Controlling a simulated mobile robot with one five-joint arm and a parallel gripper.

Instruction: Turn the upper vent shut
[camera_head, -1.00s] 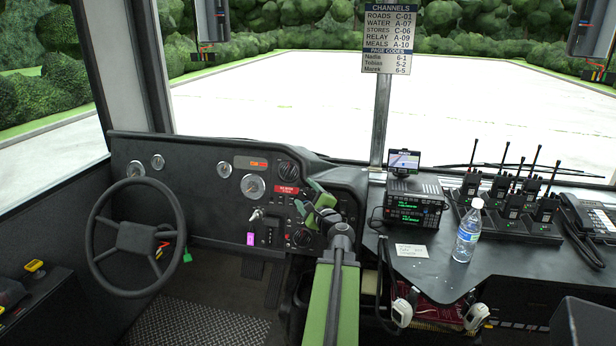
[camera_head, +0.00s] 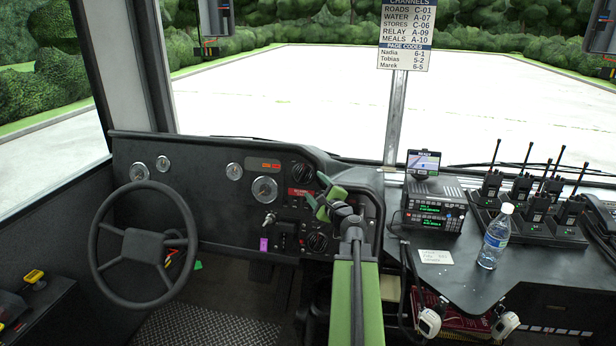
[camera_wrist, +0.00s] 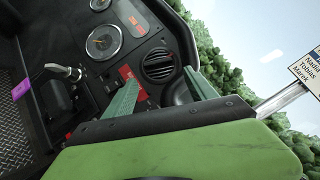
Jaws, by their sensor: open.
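The upper vent (camera_head: 303,173) is a round black slatted vent near the top right of the dark dashboard. In the wrist view the upper vent (camera_wrist: 158,65) shows dark parallel slats inside its ring. My gripper (camera_head: 317,190) is open and empty, just below and right of that vent in the head view. In the wrist view the two green fingers of my gripper (camera_wrist: 160,78) spread to either side of the vent's lower part. They appear apart from the vent, though the gap in depth is hard to judge.
A lower round vent (camera_head: 317,242) sits beneath, partly near my arm. A red label (camera_head: 303,192) lies between the vents. The steering wheel (camera_head: 138,237) is at left. A radio stack (camera_head: 434,207), bottle (camera_head: 495,236) and handheld radios (camera_head: 537,205) stand on the right console.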

